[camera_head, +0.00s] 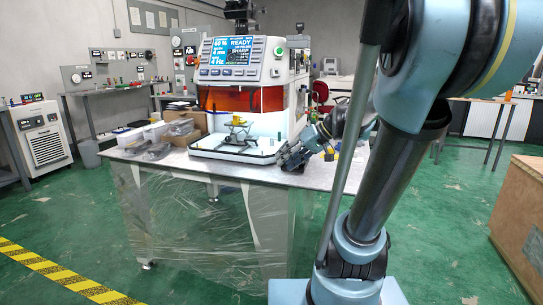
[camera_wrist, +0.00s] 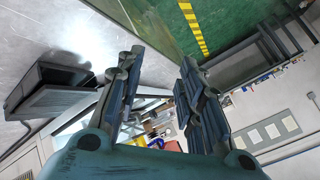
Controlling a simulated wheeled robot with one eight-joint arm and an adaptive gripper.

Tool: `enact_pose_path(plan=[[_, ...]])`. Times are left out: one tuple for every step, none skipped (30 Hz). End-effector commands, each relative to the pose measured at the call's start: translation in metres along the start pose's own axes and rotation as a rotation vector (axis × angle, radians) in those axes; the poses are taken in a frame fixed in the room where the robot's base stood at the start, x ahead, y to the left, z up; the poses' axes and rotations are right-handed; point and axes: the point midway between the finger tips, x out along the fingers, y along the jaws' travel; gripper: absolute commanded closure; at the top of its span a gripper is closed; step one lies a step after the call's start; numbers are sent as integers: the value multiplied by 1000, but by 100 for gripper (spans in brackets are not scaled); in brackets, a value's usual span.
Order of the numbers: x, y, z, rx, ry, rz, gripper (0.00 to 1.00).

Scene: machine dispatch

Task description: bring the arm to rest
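My gripper (camera_head: 293,158) is held just above the right part of the white table (camera_head: 215,174), to the right of the machine. In the wrist view my gripper (camera_wrist: 160,88) has its two fingers spread apart, with nothing between them. My blue-grey arm fills the right side of the head view and hides part of the table's right end. The machine (camera_head: 240,72) has a lit screen reading READY and an orange window above a white tray (camera_head: 225,156). A small yellow object (camera_head: 238,122) stands on a stand in that tray.
Boxes (camera_head: 183,127) and dark items lie on the table's left part. A wooden crate (camera_head: 520,215) stands at the right. A chiller cabinet (camera_head: 42,138) stands at the left. Green floor with yellow-black tape (camera_head: 55,274) is open at the front left.

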Motion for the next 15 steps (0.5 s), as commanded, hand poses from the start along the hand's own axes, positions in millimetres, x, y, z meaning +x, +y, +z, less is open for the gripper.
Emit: enact_pose_path(plan=[[2, 2, 20, 19, -31, 40, 65], [2, 5, 31, 34, -49, 67, 65], [3, 9, 45, 53, -72, 104, 65], [3, 12, 56, 67, -89, 133, 65], [3, 16, 67, 81, -105, 162, 65], [2, 20, 81, 99, -125, 200, 65], [2, 24, 92, 111, -139, 230, 65], [1, 28, 102, 124, -152, 260, 65], [0, 33, 115, 141, -168, 301, 65], [-1, 38, 125, 154, -179, 333, 65], [-2, 42, 135, 166, -189, 364, 65], [-4, 48, 148, 181, -200, 405, 65], [-6, 53, 157, 192, -209, 437, 65], [-8, 58, 167, 202, -216, 469, 65], [-10, 64, 178, 215, -224, 511, 65]])
